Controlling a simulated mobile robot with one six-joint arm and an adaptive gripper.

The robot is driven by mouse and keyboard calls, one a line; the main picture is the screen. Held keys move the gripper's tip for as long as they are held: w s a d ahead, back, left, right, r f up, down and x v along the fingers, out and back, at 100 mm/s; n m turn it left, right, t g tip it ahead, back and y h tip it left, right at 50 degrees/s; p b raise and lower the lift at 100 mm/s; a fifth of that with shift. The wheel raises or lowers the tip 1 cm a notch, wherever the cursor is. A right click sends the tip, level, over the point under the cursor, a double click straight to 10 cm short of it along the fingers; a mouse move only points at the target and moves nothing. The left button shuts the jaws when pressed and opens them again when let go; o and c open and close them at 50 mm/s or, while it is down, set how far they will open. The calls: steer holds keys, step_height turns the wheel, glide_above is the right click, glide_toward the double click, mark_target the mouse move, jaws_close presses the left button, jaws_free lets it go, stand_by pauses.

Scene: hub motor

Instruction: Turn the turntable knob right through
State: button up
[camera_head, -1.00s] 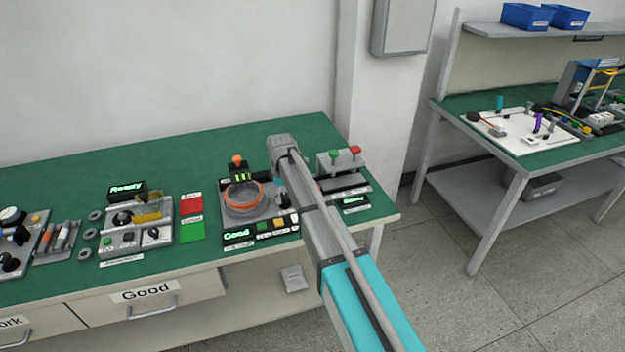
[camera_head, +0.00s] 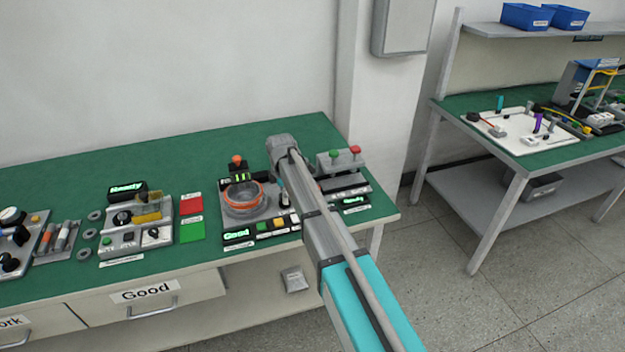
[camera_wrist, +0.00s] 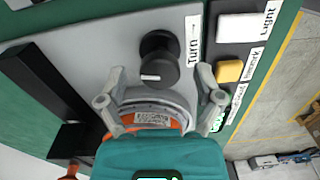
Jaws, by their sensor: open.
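The turntable knob (camera_wrist: 160,62) is black and round, with a white mark, on a grey plate beside a "Turn →" label. In the wrist view it stands just ahead of and between the two grey fingertips of my gripper (camera_wrist: 160,76). My gripper is open and empty, and I see no finger closed on the knob. The turntable (camera_head: 243,212) carries a grey hub motor with an orange ring (camera_head: 244,190). Part of the motor (camera_wrist: 152,106) shows between my fingers. In the head view my arm covers much of the station's right side, and my fingers are hard to make out.
A yellow button (camera_wrist: 229,71) and a white light button (camera_wrist: 237,27) sit right of the knob. A black post (camera_wrist: 45,85) stands at left. In the head view a lit "Good" display (camera_head: 238,234) is in front, and a red-and-green-button unit (camera_head: 341,160) stands right, close to my arm.

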steer(key=n, duration=1)
step_height(320, 180, up, 14)
steer(key=p, duration=1.4)
steer(key=s+d+f+m+b, duration=0.2)
steer(key=s+d+m, duration=0.5)
steer(key=d+m, duration=0.2)
steer(key=shift+s, duration=0.2)
stand_by(0.3)
steer(key=shift+f, duration=0.1)
